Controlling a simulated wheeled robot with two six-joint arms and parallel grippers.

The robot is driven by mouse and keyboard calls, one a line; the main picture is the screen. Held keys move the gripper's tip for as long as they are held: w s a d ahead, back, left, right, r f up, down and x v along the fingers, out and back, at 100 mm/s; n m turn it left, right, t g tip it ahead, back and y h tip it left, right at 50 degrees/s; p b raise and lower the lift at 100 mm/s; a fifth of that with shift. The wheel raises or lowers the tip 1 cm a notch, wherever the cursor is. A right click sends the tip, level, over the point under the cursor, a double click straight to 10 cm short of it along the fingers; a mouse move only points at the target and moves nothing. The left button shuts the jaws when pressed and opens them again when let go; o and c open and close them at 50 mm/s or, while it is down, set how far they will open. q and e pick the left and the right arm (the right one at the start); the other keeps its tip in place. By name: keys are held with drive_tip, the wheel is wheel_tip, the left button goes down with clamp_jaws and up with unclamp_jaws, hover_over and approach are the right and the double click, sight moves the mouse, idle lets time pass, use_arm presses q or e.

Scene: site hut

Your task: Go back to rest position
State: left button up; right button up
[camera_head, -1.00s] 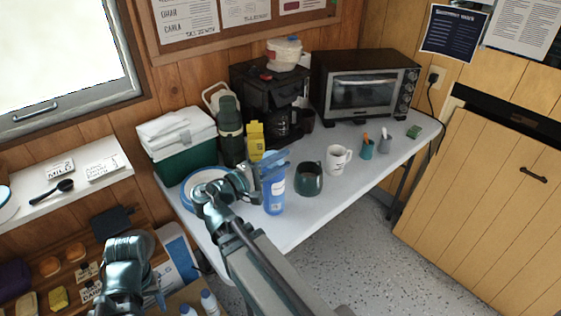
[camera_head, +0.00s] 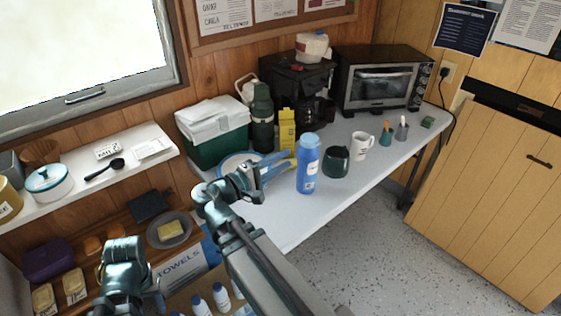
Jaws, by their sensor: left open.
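My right gripper (camera_head: 284,164) is over the white table (camera_head: 285,228), its arm reaching in from the bottom of the picture. Its two blue fingers are spread and nothing shows between them. The fingertips point at a blue bottle (camera_head: 307,168) that stands upright just to their right; I cannot tell whether they touch it. My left gripper (camera_head: 128,298) is low at the left, in front of the lower shelf. It is open, pointing down, with its fingertips partly hidden or hard to make out.
A dark teal pot (camera_head: 336,162), a white mug (camera_head: 361,146) and a yellow carton (camera_head: 287,130) stand near the bottle. A green cooler (camera_head: 216,148) is behind my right gripper. White bottles (camera_head: 221,296) stand below, between my arms. Floor (camera_head: 370,250) is clear at right.

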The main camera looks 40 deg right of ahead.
drive_tip(key=shift+d, duration=0.1)
idle(0.3)
drive_tip(key=s+a+f+n+y, duration=0.1)
drive_tip(key=s+a+f+y, duration=0.1)
drive_tip(key=a+f+y, duration=1.4)
drive_tip(key=s+a+f+g, duration=0.1)
drive_tip(key=s+a+f, duration=0.15)
drive_tip(key=a, duration=0.55)
drive_tip(key=s+a+f+g, duration=0.1)
drive_tip(key=a+f, duration=0.3)
drive_tip(key=a, duration=0.4)
wheel_tip(320, 180, up, 15)
drive_tip(key=p, duration=1.4)
drive_tip(key=shift+n+t+y, duration=0.3)
drive_tip(key=shift+y, duration=0.1)
drive_tip(key=shift+d+f, duration=0.1)
drive_tip(key=shift+f, duration=0.05)
